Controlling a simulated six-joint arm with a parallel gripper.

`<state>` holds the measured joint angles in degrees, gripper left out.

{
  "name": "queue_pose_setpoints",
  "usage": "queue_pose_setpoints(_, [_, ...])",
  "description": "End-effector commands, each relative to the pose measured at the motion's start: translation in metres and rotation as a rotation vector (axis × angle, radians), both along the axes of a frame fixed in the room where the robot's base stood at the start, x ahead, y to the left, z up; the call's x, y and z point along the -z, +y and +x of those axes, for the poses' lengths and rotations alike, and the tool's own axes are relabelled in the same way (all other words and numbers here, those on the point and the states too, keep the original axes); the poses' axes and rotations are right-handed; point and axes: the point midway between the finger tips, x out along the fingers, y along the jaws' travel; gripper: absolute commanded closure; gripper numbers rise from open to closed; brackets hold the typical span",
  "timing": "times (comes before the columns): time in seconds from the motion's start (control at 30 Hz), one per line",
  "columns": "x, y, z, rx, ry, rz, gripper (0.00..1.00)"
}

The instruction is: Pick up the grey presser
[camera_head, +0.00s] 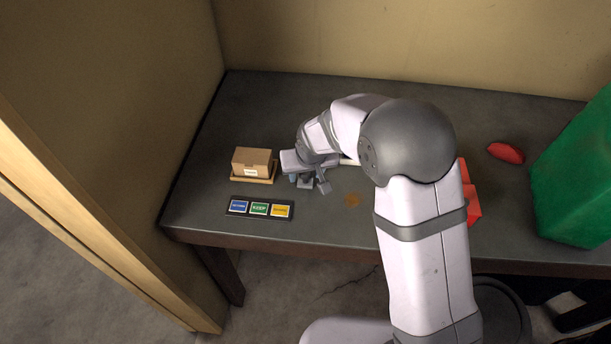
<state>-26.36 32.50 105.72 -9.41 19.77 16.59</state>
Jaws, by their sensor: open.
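My gripper (308,184) is over the left half of the dark table, pointing down, with its fingers apart. A small grey block (304,183) shows low between the fingers, close to the table top. It may be the grey presser, but it is small and partly covered by my gripper, so I cannot tell for sure. I cannot tell whether the fingers touch it. No other grey loose object shows clearly on the table.
A cardboard box (251,161) sits on a wooden tray (264,181) just left of my gripper. A strip with blue, green and orange labels (259,209) lies in front. At right are a red oval object (506,153), a red box (472,205) partly behind my arm, and a large green container (580,175).

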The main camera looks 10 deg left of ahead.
Motion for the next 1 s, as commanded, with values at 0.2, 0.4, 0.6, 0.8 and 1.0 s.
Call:
queue_pose_setpoints(0.2, [0.000, 0.000, 0.000, 0.000, -0.001, 0.000, 0.59])
queue_pose_setpoints(0.4, [0.000, 0.000, 0.000, 0.000, -0.001, 0.000, 0.99])
queue_pose_setpoints(0.6, [0.000, 0.000, 0.000, 0.000, -0.001, 0.000, 0.99])
queue_pose_setpoints(0.8, [-0.009, 0.000, 0.001, 0.000, -0.005, 0.002, 0.99])
queue_pose_setpoints(1.0, [-0.035, 0.001, 0.002, 0.000, -0.008, 0.002, 0.99])
